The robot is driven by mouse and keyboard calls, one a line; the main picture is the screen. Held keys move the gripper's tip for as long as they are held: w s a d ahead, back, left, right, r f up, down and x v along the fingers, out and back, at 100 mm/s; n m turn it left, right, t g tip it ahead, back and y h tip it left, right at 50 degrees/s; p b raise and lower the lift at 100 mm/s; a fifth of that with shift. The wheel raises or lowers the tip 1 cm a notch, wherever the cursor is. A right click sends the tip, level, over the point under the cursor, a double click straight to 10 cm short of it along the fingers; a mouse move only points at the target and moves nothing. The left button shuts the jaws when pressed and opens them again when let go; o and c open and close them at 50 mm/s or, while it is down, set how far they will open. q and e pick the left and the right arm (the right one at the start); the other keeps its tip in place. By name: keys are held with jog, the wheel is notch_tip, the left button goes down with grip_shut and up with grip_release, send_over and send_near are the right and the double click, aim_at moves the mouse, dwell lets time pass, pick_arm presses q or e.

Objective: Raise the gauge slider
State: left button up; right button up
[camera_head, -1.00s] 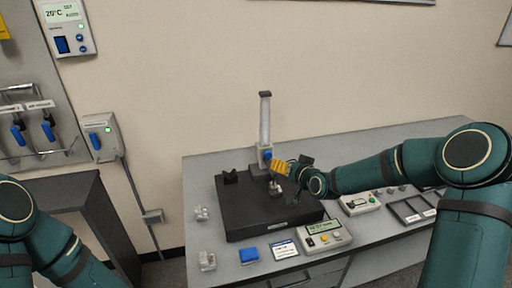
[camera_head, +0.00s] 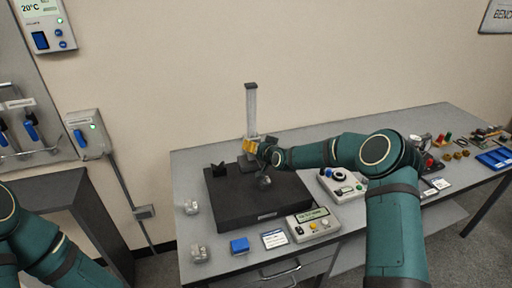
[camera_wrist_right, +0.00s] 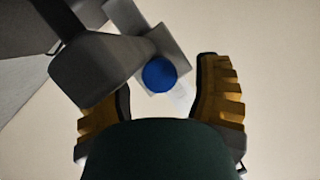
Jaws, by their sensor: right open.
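The gauge's pale upright column (camera_head: 251,108) stands at the back of a dark base plate (camera_head: 285,190) on the bench. The wrist view shows a grey slider block (camera_wrist_right: 138,20) with a round blue knob (camera_wrist_right: 159,75) on its face. A dark grey arm (camera_wrist_right: 92,68) sticks out from it. My right gripper (camera_head: 251,147), with yellow fingers, is at the column and hides the knob in the head view. In the wrist view its open fingers stand on either side of the knob, with a gap visible at the right finger. My left gripper is out of view.
A box with dials (camera_head: 342,184) stands right of the base plate. Clear wall is behind the column.

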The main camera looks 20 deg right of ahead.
jog(key=shift+w+f, duration=0.1)
jog(key=shift+w, duration=0.15)
grip_shut()
notch_tip(320, 180, up, 12)
jog(key=shift+f, duration=0.15)
dwell(0.3)
grip_release()
jog(key=shift+a+f, duration=0.1)
jog(key=shift+f, duration=0.05)
